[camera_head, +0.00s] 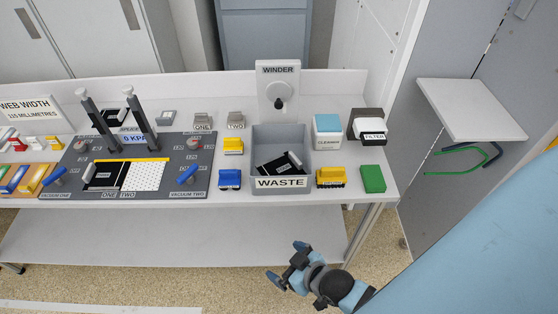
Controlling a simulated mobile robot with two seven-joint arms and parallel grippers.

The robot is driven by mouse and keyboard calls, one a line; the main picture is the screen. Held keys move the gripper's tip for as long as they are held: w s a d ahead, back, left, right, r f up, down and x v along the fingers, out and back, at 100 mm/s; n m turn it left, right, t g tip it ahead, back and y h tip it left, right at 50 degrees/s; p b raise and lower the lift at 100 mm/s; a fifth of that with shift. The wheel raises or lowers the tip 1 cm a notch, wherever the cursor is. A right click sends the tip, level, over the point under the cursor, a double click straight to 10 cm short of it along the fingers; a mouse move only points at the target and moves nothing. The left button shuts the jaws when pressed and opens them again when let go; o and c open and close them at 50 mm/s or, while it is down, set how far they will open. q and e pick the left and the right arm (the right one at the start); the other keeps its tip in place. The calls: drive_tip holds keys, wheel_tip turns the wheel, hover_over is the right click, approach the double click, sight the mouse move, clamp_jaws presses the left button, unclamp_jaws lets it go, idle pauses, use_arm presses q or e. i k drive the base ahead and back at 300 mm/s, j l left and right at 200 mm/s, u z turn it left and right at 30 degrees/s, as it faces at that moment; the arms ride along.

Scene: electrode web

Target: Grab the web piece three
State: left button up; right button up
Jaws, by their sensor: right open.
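No piece that I can read as three shows clearly. A black web piece (103,176) with a grey handle lies on the left part of the grey vacuum plate, beside a white perforated area (145,176). Another black piece (281,163) lies tilted in the grey waste bin (282,184). A further black item (103,121) sits behind the plate, partly hidden by a grey lever. My right gripper (286,262) is open and empty, in front of the bench and apart from all pieces. My left gripper is not in view.
The white bench (270,202) holds a winder (278,88), yellow and blue blocks, a cleaner box (327,131), a filter holder (370,131) and a green block (372,179). Two grey levers rise over the plate. The lower shelf is clear.

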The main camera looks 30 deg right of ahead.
sight(103, 176)
drive_tip(key=i+j, duration=0.15)
drive_tip(key=j, duration=0.2)
drive_tip(key=i+j, duration=0.15)
drive_tip(key=j, duration=0.2)
drive_tip(key=i+j, duration=0.2)
drive_tip(key=j, duration=0.15)
drive_tip(key=i+j+z, duration=0.15)
drive_tip(key=j+z, duration=0.5)
drive_tip(key=j, duration=0.15)
drive_tip(key=i, duration=0.05)
